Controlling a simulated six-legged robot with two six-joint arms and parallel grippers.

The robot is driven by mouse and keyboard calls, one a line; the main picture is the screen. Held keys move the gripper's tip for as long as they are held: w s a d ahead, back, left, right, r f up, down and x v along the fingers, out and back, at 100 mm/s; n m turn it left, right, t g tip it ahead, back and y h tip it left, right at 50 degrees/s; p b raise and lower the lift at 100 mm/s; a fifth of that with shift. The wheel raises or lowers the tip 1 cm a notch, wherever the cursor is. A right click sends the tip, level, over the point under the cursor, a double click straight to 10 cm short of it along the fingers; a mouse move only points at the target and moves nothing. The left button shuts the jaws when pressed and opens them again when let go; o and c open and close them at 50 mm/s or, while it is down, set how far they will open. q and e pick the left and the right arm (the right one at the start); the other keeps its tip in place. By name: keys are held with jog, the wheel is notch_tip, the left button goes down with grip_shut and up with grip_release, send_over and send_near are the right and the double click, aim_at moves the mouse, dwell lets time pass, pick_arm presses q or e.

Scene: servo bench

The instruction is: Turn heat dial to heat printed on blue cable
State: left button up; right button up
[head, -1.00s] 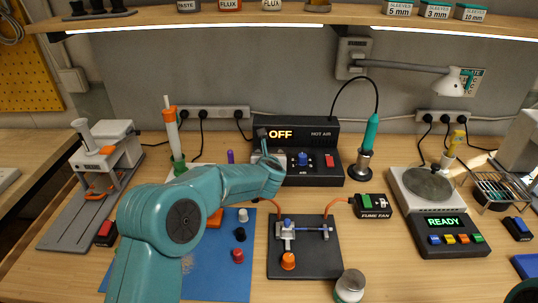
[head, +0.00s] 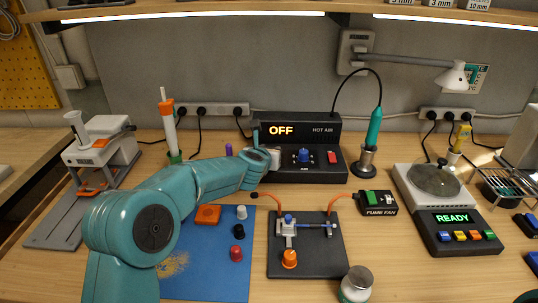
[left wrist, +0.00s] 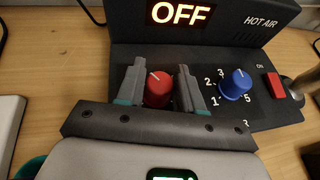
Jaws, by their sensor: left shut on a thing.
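The hot air station (head: 325,171) stands at the back middle and its display reads OFF. In the left wrist view a red dial (left wrist: 158,88) with a white pointer mark is on its front panel. My left gripper (left wrist: 160,92) has one finger on each side of the red dial and is shut on it. The dial's scale is hidden by the fingers. A blue dial (left wrist: 235,85) with printed numbers is to its right; it also shows in the head view (head: 304,155). I cannot make out a blue cable or any heat printed on one. My right gripper is not in view.
A red switch (left wrist: 275,85) is right of the blue dial. A black clamp fixture (head: 306,262) with blue and orange parts stands in front of the station. A blue mat (head: 205,285) with caps is to its left. The fume fan box (head: 376,203) and a hotplate (head: 460,219) are right.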

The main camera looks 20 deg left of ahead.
pick_arm(q)
jog(key=o, duration=1)
jog(key=shift+s, duration=0.1)
jog(key=shift+s+r+b, duration=0.2)
jog(key=shift+s+b, duration=0.1)
jog(key=shift+s, duration=0.05)
jog(key=b+v, duration=0.1)
jog(key=v, duration=1.4)
jog(key=shift+s+b, duration=0.2)
jog(key=shift+b, duration=0.15)
jog(key=shift+r, duration=0.1)
